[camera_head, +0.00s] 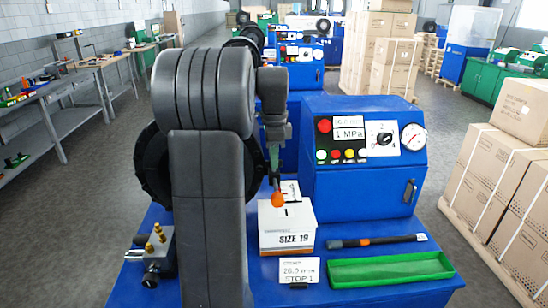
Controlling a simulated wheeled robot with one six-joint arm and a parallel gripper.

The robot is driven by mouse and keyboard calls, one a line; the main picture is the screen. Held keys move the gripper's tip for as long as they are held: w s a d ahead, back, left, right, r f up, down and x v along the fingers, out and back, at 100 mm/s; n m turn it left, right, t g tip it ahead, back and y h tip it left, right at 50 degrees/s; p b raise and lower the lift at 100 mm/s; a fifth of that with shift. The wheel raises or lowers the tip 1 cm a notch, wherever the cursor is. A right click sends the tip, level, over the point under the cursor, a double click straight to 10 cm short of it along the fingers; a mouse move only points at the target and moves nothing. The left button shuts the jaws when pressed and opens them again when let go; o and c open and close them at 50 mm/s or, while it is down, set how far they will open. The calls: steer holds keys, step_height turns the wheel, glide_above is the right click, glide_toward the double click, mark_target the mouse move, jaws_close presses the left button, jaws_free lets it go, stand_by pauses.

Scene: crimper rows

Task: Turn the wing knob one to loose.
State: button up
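No knob in view carries a readable "one" or "loose" mark. A black knob (151,277) sits low on a dark block (161,250) with brass fittings, at the left of the blue bench. Another black knob (385,138) is on a white numbered plate on the blue machine's panel. I cannot tell which is wing knob one. My gripper (274,168) points down in front of the machine, apart from both knobs. The fingers are too small to judge.
The blue machine (350,195) has coloured buttons and a gauge (413,137). A white box marked SIZE 19 (287,240), a card (300,271), a black-handled tool (378,241) and a green tray (390,270) are on the bench. Cartons (490,190) stand right. My arm hides the bench's middle left.

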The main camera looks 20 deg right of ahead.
jaws_close()
steer(key=shift+r+n+p, duration=0.1)
steer(key=shift+n+p, duration=0.6)
steer(key=shift+n, duration=0.4)
steer(key=n+p, duration=0.1)
steer(key=n, duration=0.1)
steer(key=shift+n, duration=0.3)
steer(key=n+p, duration=0.1)
steer(key=n, duration=0.8)
steer(key=shift+n, duration=2.1)
steer(key=o, duration=0.7)
jaws_free()
steer(key=shift+c, duration=0.2)
